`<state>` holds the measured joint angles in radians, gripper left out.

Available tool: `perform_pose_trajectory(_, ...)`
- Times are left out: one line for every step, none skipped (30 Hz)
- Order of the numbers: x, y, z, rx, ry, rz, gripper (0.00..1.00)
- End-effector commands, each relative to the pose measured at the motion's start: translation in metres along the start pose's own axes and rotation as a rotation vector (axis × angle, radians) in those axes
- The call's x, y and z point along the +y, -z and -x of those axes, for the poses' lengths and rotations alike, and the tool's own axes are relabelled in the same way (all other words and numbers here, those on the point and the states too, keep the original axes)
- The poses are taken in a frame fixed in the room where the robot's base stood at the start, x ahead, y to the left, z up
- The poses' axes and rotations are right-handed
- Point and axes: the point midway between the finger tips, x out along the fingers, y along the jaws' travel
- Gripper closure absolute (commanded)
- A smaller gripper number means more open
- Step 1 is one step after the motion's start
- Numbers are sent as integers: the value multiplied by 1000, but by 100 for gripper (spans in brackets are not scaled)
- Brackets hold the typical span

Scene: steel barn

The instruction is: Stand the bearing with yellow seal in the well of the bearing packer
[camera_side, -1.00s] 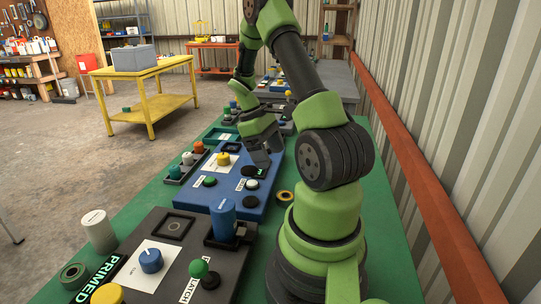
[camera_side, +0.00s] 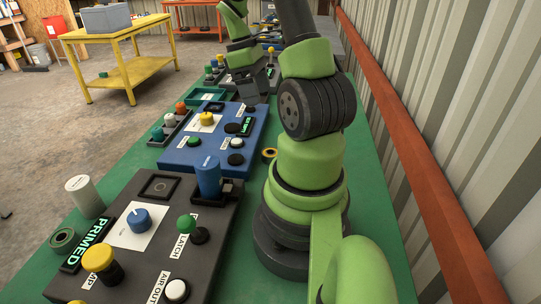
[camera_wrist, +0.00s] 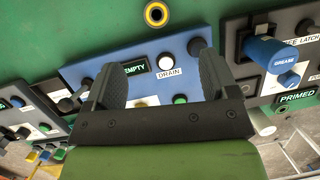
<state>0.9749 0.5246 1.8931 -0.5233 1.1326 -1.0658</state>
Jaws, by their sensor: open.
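The bearing with yellow seal (camera_side: 270,154) is a dark ring with a yellow band. It lies flat on the green bench between the blue panel and my arm base; it also shows at the top of the wrist view (camera_wrist: 156,14). I take the dark grey panel (camera_side: 128,262) with the PRIMED display as the bearing packer. A square black frame with a ring mark inside (camera_side: 160,187), perhaps its well, looks empty. My gripper (camera_side: 252,97) is over the blue panel's far end, apart from the bearing; in the wrist view its fingers (camera_wrist: 156,60) are spread and empty.
The blue panel (camera_side: 180,155) has knobs and an EMPTY display. A green ring (camera_side: 63,240) and a pale cylinder (camera_side: 84,196) are at left. A ribbed wall bounds the right.

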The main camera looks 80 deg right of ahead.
Motion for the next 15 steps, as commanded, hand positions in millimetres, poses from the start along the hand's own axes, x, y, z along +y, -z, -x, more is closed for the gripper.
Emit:
perform_pose_trajectory(-1,-5,-1,37,2,30,20)
perform_pose_trajectory(-1,-8,-2,60,1,54,20)
perform_pose_trajectory(-2,-10,-3,92,-4,85,20)
perform_pose_trajectory(-2,-12,-4,114,-9,106,20)
perform_pose_trajectory(-2,-14,-4,136,-16,127,20)
perform_pose_trajectory(-3,-17,-5,163,-25,152,20)
perform_pose_trajectory(-3,-19,-5,182,-35,170,20)
perform_pose_trajectory(-3,-21,-6,199,-45,187,20)
perform_pose_trajectory(-4,-24,-6,221,-59,210,20)
perform_pose_trajectory(-4,-26,-7,236,-72,224,20)
perform_pose_trajectory(-4,-27,-7,251,-84,239,20)
perform_pose_trajectory(-4,-30,-7,269,-102,256,20)
perform_pose_trajectory(-4,-31,-10,276,-111,268,20)
perform_pose_trajectory(-4,-28,-17,272,-103,270,20)
perform_pose_trajectory(-4,-25,-24,270,-101,272,20)
